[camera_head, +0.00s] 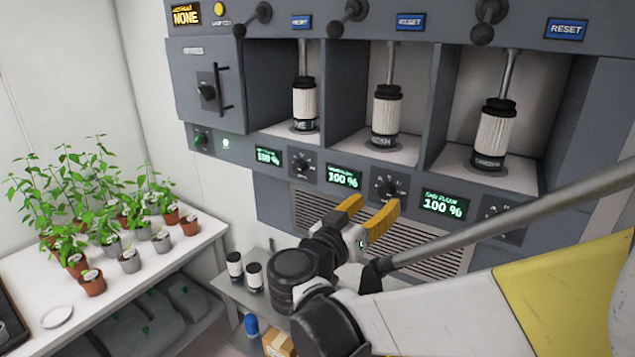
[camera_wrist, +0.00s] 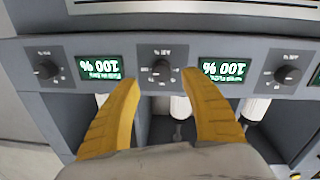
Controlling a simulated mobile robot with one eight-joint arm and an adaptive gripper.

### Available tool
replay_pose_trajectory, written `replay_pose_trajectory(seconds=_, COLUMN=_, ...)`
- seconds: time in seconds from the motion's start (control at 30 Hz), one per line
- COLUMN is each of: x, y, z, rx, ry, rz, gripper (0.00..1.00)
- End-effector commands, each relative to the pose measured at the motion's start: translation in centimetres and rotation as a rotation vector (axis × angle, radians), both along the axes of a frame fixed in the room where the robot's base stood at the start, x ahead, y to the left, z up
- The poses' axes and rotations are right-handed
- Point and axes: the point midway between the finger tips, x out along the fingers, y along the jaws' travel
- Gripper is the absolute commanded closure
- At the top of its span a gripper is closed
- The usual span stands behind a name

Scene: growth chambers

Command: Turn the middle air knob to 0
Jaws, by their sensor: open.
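The middle air knob (camera_head: 389,189) is a round black knob on the grey panel strip, between two green displays. The display left of it (camera_head: 343,178) and the display right of it (camera_head: 443,206) both read 100 %. My gripper (camera_head: 374,203) has yellow fingers, open and empty, pointing at the panel just below this knob. In the upside-down wrist view, the middle knob (camera_wrist: 160,71) shows between and a little beyond the two fingertips (camera_wrist: 159,77). Whether the fingers touch it cannot be told.
Two further knobs sit on the strip, one left (camera_head: 302,167) and one right (camera_head: 495,212). Canisters (camera_head: 386,112) hang in bays above. A vent grille (camera_head: 430,250) lies below the strip. Potted plants (camera_head: 92,280) stand on a white table at left.

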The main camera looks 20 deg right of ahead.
Motion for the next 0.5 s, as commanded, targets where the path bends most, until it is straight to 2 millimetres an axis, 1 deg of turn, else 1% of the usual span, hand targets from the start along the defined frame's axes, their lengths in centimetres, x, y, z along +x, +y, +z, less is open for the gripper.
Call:
replay_pose_trajectory(seconds=0.03, x=0.5, y=-1.0, z=0.0, rx=0.0, ry=0.0, rz=-0.005, gripper=0.47)
replay_pose_trajectory(seconds=0.2, x=2.2, y=-3.2, z=0.0, rx=0.0, ry=0.0, rz=-0.003, gripper=0.47)
replay_pose_trajectory(seconds=0.3, x=2.8, y=-4.1, z=0.0, rx=0.0, ry=0.001, rz=-0.002, gripper=0.47)
replay_pose_trajectory(seconds=0.5, x=3.2, y=-4.6, z=0.0, rx=0.0, ry=0.001, rz=0.001, gripper=0.47)
